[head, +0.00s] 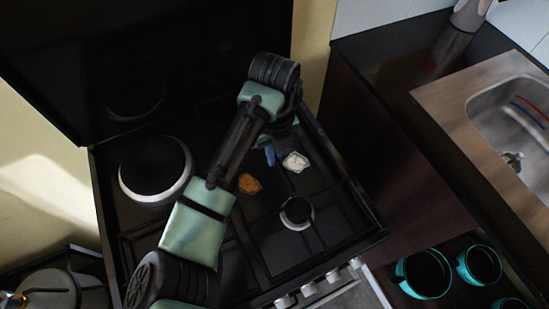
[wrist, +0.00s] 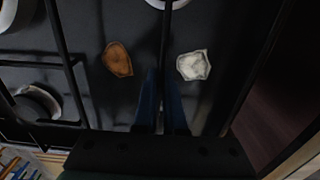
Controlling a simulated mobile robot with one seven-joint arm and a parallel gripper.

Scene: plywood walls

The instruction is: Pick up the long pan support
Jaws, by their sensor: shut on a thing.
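The long pan support (wrist: 165,40) is a thin black bar frame over the dark hob. In the wrist view one of its bars runs straight between the two blue fingers of my gripper (wrist: 161,78). My gripper is shut on that bar. In the head view my gripper (head: 270,155) shows only partly, as blue fingertips below my arm's end, over the right half of the hob. My arm hides part of the support there. I cannot tell whether the support is raised off the hob.
A brown piece (wrist: 118,59) and a white piece (wrist: 194,65) lie on either side of the held bar. The hob (head: 275,250) has a large burner (head: 155,170) at left and a small burner (head: 297,212). A sink (head: 515,115) and teal-rimmed pots (head: 425,272) are at right.

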